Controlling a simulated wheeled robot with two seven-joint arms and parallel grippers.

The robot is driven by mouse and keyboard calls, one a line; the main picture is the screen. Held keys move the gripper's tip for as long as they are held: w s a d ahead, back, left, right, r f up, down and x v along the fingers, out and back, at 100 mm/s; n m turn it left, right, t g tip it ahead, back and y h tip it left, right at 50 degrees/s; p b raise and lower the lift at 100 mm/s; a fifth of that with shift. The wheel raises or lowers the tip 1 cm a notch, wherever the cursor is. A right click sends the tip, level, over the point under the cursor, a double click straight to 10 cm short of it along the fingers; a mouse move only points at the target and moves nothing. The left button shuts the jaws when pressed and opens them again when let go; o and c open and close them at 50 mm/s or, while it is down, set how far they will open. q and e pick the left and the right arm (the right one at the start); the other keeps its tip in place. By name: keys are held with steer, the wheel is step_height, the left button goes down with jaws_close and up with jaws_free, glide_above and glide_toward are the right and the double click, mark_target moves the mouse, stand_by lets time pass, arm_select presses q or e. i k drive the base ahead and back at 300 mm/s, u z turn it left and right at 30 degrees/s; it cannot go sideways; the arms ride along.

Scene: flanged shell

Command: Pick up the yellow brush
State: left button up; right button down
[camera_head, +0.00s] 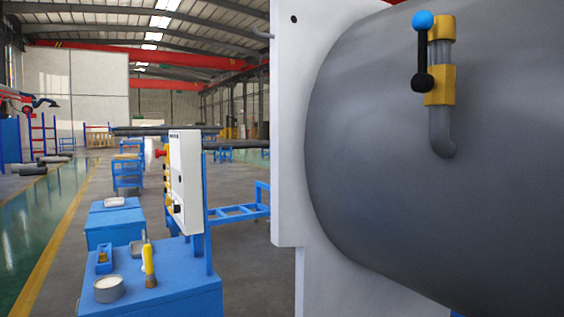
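The yellow brush (149,262) stands upright on the blue bench (185,290) at the lower left, its yellow handle up and its brownish bristle end down. It is near the front part of the bench top, to the right of a round whitish tin (109,289). Neither of my grippers shows in the head view, so nothing is seen touching the brush.
A large grey flanged shell (480,190) with a valve fills the right side, beside a white plate (290,150). A white control panel (186,180) rises behind the brush. A small blue box (104,259) sits on the bench. Floor to the left is clear.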

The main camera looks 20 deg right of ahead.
mark_target(150, 283)
steer(key=u, duration=0.3)
steer(key=i, duration=0.35)
steer(key=u, duration=0.85)
steer(key=i, duration=0.85)
steer(key=u, duration=0.1)
